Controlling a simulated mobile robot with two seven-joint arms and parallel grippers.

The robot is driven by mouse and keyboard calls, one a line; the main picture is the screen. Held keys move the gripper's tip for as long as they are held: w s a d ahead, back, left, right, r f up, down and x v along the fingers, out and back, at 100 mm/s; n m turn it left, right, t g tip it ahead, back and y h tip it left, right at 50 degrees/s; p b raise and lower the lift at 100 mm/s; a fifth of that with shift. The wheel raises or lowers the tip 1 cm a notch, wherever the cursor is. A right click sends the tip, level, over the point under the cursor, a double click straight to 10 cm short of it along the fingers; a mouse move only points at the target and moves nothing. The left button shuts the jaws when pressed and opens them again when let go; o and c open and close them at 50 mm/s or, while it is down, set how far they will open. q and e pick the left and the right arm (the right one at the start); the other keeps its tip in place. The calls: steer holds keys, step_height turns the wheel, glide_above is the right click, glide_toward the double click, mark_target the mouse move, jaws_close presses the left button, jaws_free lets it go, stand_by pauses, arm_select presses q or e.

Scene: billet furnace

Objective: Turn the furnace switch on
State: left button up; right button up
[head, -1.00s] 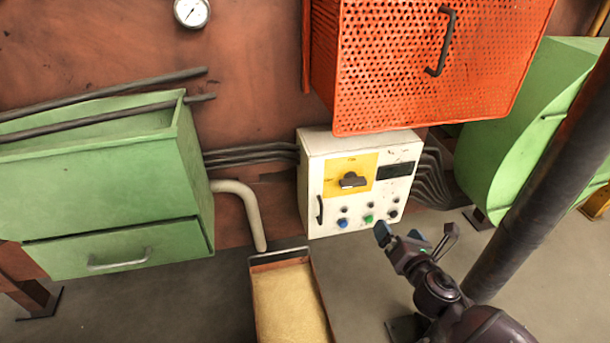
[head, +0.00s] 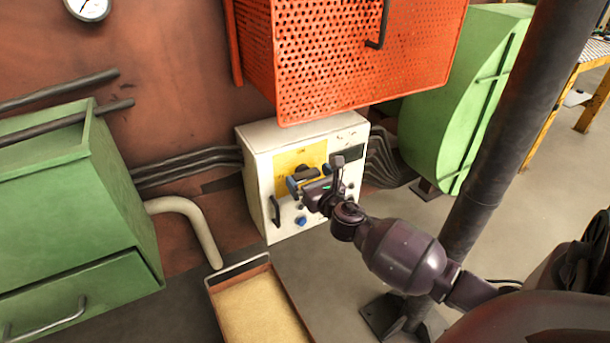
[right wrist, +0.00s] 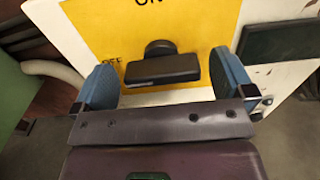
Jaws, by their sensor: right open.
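The furnace switch is a dark rotary handle (head: 305,174) on the yellow plate (head: 286,160) of a white control box (head: 262,185). In the right wrist view, the switch handle (right wrist: 162,69) lies level, with ON printed above it and OFF to its left. My right gripper (head: 309,178) is open in front of the plate, and it also shows in the right wrist view (right wrist: 165,80). Its blue fingers stand on either side of the handle, with gaps at both ends. I cannot tell whether they reach its depth. My left gripper is not in view.
An orange perforated guard (head: 350,60) overhangs the box. A blue button (head: 300,220) is below the plate, and a box handle (head: 275,211) is at its left. A sand-filled tray (head: 240,266) is below, green cabinets flank, and a dark post (head: 500,130) stands at right.

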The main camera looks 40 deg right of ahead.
steer(key=shift+x, duration=0.85)
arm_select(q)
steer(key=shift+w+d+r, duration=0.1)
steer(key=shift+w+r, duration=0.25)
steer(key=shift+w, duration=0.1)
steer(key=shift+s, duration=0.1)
arm_select(e)
steer(key=shift+c, duration=0.8)
steer(key=c, duration=0.6)
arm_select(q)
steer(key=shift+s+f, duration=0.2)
arm_select(e)
steer(key=shift+c, duration=0.2)
